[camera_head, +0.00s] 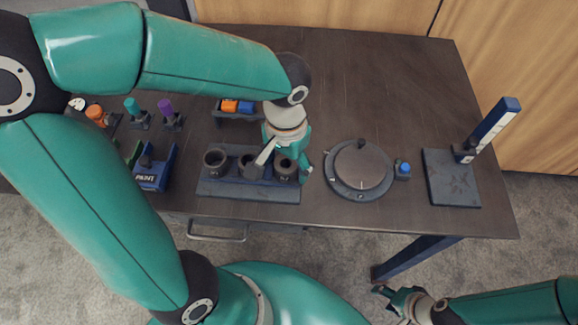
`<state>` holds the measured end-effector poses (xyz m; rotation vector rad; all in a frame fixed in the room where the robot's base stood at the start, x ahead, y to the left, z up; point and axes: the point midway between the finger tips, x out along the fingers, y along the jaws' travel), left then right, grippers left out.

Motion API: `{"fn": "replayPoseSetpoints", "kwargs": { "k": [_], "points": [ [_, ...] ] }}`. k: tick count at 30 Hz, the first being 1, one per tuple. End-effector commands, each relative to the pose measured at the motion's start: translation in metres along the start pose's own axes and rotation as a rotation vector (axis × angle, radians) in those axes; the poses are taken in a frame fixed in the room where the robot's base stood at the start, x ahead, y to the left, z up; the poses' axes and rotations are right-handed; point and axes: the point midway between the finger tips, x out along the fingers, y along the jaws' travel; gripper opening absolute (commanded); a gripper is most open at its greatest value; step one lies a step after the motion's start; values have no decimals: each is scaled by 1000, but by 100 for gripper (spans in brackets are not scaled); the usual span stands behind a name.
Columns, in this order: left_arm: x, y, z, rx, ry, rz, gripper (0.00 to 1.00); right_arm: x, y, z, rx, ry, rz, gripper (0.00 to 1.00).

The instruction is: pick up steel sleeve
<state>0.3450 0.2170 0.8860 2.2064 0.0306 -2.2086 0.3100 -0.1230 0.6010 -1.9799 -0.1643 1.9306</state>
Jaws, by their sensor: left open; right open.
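A dark tray (225,188) near the table's front edge holds three dark grey, open-topped cylindrical pieces: a left one (214,161), a middle one (246,169) and a right one (286,173). I cannot tell from their look which is the steel sleeve. My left gripper (283,163) points down over the right piece, open, with one finger on each side of it. Its left finger partly covers the middle piece. Contact cannot be made out. My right gripper (392,301) is open and empty, low in front of the table, away from the tray.
A round turntable (362,166) with a blue knob (403,168) stands right of the tray. A blue upright post on a dark base (452,182) is further right. The back right is clear.

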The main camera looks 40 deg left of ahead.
Motion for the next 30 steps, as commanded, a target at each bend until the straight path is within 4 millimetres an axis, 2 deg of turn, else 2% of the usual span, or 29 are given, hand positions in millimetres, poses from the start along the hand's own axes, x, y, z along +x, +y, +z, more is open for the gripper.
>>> {"fn": "replayPoseSetpoints", "kwargs": {
  "k": [5, 18, 19, 30],
  "points": [
    [0, 0, 0, 0, 0, 0, 76, 0, 0, 0, 0, 0, 0, 51],
    [-1, 0, 0, -1, 1, 0, 2, 0, 0, 0, 0, 0, 0, 51],
    [-1, 0, 0, -1, 1, 0, 0, 0, 0, 0, 0, 0, 0, 51],
    [-3, 0, -1, -1, 2, 0, 0, -1, 0, 0, 0, 0, 0, 51]
  ]
}}
